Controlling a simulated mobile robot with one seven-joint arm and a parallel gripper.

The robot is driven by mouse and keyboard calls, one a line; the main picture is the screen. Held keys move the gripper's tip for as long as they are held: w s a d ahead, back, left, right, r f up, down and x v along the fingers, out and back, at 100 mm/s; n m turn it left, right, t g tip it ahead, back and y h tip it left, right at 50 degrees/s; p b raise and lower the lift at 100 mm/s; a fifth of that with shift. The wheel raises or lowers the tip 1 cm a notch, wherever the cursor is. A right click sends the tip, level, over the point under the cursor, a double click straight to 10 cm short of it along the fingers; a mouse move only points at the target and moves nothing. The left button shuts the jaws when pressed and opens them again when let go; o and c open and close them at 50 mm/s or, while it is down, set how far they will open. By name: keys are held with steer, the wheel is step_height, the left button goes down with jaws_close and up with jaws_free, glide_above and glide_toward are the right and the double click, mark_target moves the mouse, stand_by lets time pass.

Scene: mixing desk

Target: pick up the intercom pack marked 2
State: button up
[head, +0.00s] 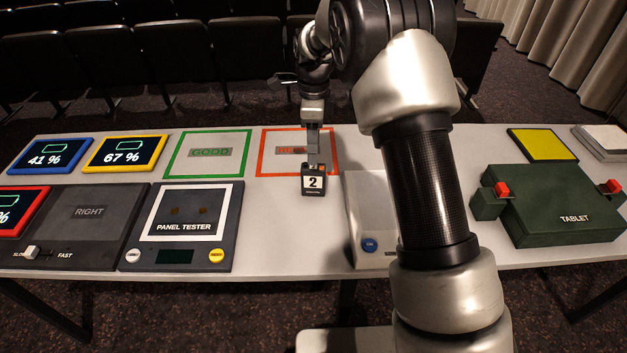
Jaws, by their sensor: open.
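The intercom pack marked 2 (313,190) is a small dark box with a white label bearing a black 2. It appears upright on the white desk, at the front edge of the red-framed square. My gripper (313,158) points down right at the top of the pack, open. Its fingers overlap the pack's upper end in this view. I cannot tell whether they touch it or straddle it.
The panel tester (184,254) and green-framed GOOD square (166,153) lie left. A pale device with a blue button (370,244) is close on the right, partly behind my arm. A green TABLET case (560,215) with red-topped clips stands farther right. Bare desk (290,235) lies before the pack.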

mark_target(313, 183)
step_height(313, 183, down, 14)
steer(key=shift+f+b, duration=0.1)
steer(key=shift+b, duration=0.7)
jaws_close()
